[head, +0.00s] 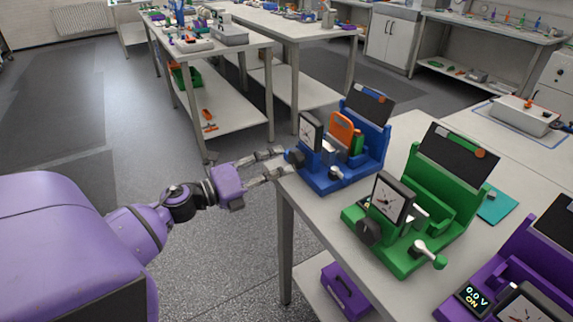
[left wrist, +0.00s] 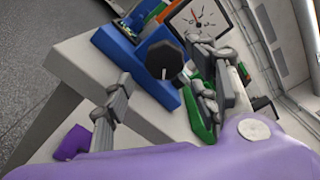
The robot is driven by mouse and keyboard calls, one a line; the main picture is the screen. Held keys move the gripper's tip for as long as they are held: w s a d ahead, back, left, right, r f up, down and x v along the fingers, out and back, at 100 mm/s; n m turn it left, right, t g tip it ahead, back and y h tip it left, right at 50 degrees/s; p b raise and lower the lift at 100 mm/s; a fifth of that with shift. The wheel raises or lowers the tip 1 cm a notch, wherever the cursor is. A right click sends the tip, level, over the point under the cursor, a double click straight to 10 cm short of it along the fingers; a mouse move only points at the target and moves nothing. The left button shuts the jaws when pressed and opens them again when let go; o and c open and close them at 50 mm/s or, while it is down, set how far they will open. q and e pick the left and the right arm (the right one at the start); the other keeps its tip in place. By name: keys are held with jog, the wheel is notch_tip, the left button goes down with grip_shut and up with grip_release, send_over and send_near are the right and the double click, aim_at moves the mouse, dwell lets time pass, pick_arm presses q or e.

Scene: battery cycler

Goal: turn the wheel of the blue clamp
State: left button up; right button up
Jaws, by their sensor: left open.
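The blue clamp (head: 328,182) stands at the left corner of the near bench, with a dial, an orange piece and a green piece on it. Its dark round wheel (head: 296,158) faces left, toward my left gripper. My left gripper (head: 279,161) reaches in from the left and is open, its fingertips close to the wheel. In the left wrist view the wheel (left wrist: 163,61) shows between the two spread fingers, in front of the blue body (left wrist: 118,46). I cannot tell whether a finger touches it. My right gripper is not in view.
A green clamp (head: 446,222) and a purple one (head: 507,263) stand further along the near bench (head: 333,222). A purple box (head: 345,290) is on the shelf below. Floor left of the bench is free. Other benches stand behind.

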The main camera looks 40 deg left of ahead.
pick_arm(q)
jog(key=v, duration=0.7)
jog(key=shift+s, duration=0.4)
jog(key=shift+a, duration=0.15)
